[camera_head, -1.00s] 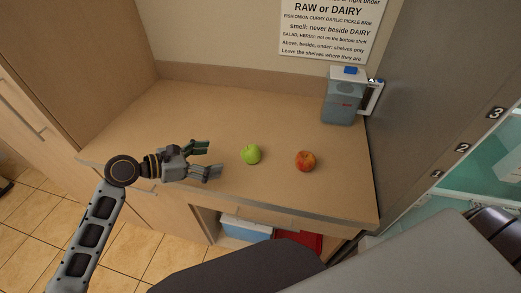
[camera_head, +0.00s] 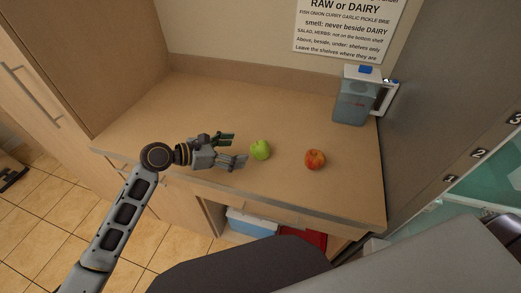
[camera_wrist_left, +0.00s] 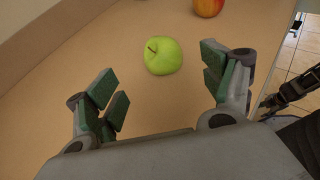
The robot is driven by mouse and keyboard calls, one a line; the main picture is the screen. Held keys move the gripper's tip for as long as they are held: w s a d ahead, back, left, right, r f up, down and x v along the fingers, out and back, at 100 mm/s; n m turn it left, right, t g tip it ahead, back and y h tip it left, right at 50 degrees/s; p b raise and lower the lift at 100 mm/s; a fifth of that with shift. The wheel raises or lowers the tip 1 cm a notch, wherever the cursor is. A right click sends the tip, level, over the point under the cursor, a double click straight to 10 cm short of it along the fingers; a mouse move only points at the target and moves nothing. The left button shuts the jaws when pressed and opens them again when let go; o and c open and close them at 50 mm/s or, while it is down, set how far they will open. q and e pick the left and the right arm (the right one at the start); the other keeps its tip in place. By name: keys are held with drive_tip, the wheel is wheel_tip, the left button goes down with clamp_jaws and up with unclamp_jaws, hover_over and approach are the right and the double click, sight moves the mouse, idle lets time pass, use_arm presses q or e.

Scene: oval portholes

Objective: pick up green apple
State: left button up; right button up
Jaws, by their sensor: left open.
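The green apple (camera_head: 260,149) sits on the wooden counter (camera_head: 200,105). My left gripper (camera_head: 231,147) is open and empty just to the left of it, with its fingers pointing toward it. In the left wrist view the green apple (camera_wrist_left: 163,56) lies ahead of the open fingers (camera_wrist_left: 165,85), sideways between their lines, with bare counter between it and the finger pads.
A red-orange apple (camera_head: 315,159) stands to the right of the green one. A pitcher (camera_head: 353,100) stands at the back right by the grey cabinet (camera_head: 425,90). A blue-and-white box (camera_head: 250,224) and a red item (camera_head: 312,239) are below the counter. The counter's left part is clear.

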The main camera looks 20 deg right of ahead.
sight(254, 149)
use_arm(q)
drive_tip(key=shift+x, duration=1.15)
drive_tip(key=shift+w+d+f, duration=0.1)
drive_tip(key=shift+d+f, duration=0.05)
drive_tip(key=shift+d, duration=0.15)
drive_tip(key=shift+d+f, duration=0.1)
drive_tip(key=shift+d, duration=0.15)
drive_tip(key=shift+d+f, duration=0.2)
drive_tip(key=shift+d, duration=0.3)
drive_tip(key=x, duration=0.2)
drive_tip(key=shift+d+f, duration=0.15)
drive_tip(key=shift+d, duration=0.25)
drive_tip(key=shift+w+d+f, duration=0.1)
drive_tip(key=shift+d+f, duration=0.05)
drive_tip(key=shift+d, duration=0.2)
drive_tip(key=shift+w+d+f, duration=0.1)
drive_tip(key=shift+d, duration=0.1)
use_arm(e)
drive_tip(key=shift+w+a+f, duration=0.1)
drive_tip(key=shift+w+a, duration=0.1)
drive_tip(key=shift+w, duration=0.25)
